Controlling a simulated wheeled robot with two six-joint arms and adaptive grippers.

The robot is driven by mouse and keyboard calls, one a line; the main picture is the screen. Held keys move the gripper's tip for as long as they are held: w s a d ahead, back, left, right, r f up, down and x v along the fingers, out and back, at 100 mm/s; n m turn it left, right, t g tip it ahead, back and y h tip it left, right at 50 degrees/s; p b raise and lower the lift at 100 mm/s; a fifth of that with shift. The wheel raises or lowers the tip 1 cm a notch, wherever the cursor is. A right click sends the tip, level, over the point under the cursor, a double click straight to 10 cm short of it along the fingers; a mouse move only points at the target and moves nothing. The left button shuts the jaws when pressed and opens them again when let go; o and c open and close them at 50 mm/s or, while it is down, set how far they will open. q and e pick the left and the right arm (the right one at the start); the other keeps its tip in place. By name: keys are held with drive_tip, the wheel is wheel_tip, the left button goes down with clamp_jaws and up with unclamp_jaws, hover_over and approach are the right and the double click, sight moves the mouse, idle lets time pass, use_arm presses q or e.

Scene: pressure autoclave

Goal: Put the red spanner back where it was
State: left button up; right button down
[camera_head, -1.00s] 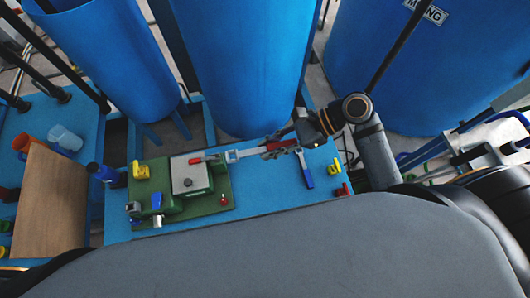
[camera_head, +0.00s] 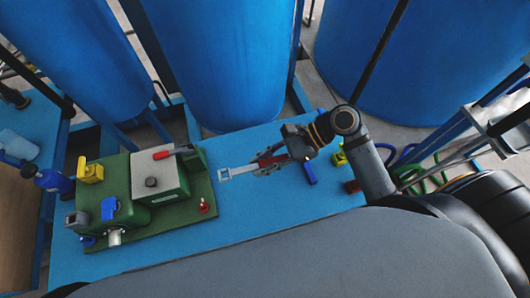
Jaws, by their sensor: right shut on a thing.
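My right gripper (camera_head: 268,160) is shut on the red spanner. The spanner's pale grey squared end (camera_head: 226,174) points left, and a red part shows between the fingers; the fingers hide much of the rest. It is over the blue bench top (camera_head: 240,218), just right of the green machine (camera_head: 207,195); I cannot tell its exact height. The machine has a grey box-shaped cover (camera_head: 158,178) with a red-handled lever (camera_head: 171,153) on top. My left gripper is not in view.
A blue piece (camera_head: 310,174), a yellow piece (camera_head: 338,157) and a dark red piece (camera_head: 352,187) lie right of the gripper. Large blue tanks (camera_head: 225,60) stand behind the bench. The bench front is clear.

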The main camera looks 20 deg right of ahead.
drive_tip(key=w+d+f+b, duration=0.1)
drive_tip(key=w+d+f, duration=0.3)
drive_tip(key=w, duration=0.5)
drive_tip(key=b, duration=0.1)
hover_over(271, 142)
drive_tip(key=s, duration=0.2)
drive_tip(key=f, duration=0.3)
drive_tip(key=a+f, duration=0.1)
drive_tip(key=f, duration=0.1)
drive_tip(key=shift+s, duration=0.15)
drive_tip(key=shift+d+f, duration=0.1)
drive_tip(key=shift+f, duration=0.25)
drive_tip(key=f, duration=0.1)
drive_tip(key=f+b, duration=0.1)
drive_tip(key=shift+w+f, duration=0.2)
drive_tip(key=shift+f, duration=0.35)
drive_tip(key=shift+f, duration=0.25)
drive_tip(key=shift+f, duration=0.3)
drive_tip(key=c, duration=1.2)
unclamp_jaws()
